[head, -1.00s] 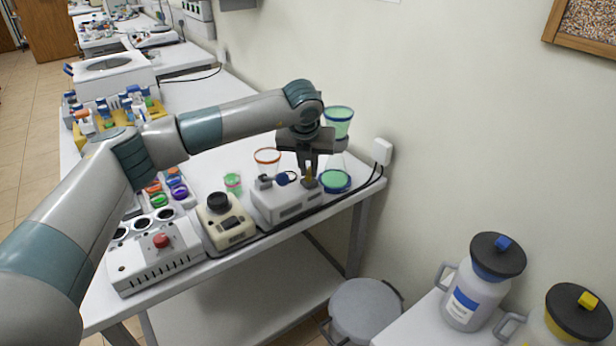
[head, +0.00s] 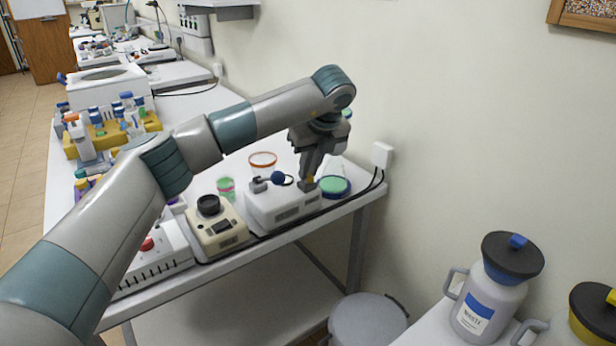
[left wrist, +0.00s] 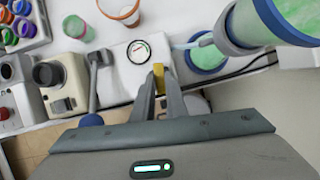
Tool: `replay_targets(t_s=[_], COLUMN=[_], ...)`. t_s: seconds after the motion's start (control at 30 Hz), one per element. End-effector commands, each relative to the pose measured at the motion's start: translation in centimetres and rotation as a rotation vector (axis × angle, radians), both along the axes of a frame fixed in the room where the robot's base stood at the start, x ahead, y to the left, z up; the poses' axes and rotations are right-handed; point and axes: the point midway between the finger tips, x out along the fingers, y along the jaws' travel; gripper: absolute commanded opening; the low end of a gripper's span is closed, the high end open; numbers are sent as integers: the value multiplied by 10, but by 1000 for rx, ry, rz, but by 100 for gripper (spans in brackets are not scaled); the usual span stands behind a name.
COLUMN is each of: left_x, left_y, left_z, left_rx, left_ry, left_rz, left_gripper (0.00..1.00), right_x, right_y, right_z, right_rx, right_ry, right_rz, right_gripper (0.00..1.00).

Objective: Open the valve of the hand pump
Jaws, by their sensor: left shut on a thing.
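The hand pump is a white box (head: 283,208) near the front edge of the bench, with a blue-knobbed lever (head: 278,177). In the left wrist view its top (left wrist: 125,70) shows a round gauge (left wrist: 138,52) beside the lever. My left gripper (head: 308,182) points down at the right end of the pump. In the left wrist view its fingers (left wrist: 160,88) are shut on the yellow valve (left wrist: 158,75), one finger on each side. The fingers hide part of the valve. My right gripper is in neither view.
A clear cup with an orange rim (head: 262,160) stands behind the pump. A blue-rimmed dish of green liquid (head: 335,187) is close on the right. A beige device (head: 218,228) stands left of the pump. A black cable runs along the bench to the wall socket (head: 382,155).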

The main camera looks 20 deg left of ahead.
Motion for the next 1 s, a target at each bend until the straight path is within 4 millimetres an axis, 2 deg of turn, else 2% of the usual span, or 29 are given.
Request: replay_targets(t_s=[0.07, 0.4, 0.77, 0.8, 0.87, 1.0], left_x=[1, 2, 2, 2, 2, 2], left_y=[-1, -1, -1, -1, -1, -1], left_z=[-1, 0, 1, 1, 1, 1], left_rx=[0, 0, 0, 0, 0, 0], left_ry=[-1, -1, -2, -2, -2, -2], left_rz=[42, 136, 142, 142, 142, 141], left_gripper=[0, 0, 0, 15, 29, 31], right_x=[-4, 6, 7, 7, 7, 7], right_y=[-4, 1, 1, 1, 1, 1], right_z=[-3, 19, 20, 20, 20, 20], right_rx=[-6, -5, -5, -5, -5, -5], right_ry=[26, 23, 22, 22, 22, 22], right_rz=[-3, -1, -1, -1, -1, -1], right_gripper=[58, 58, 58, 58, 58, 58])
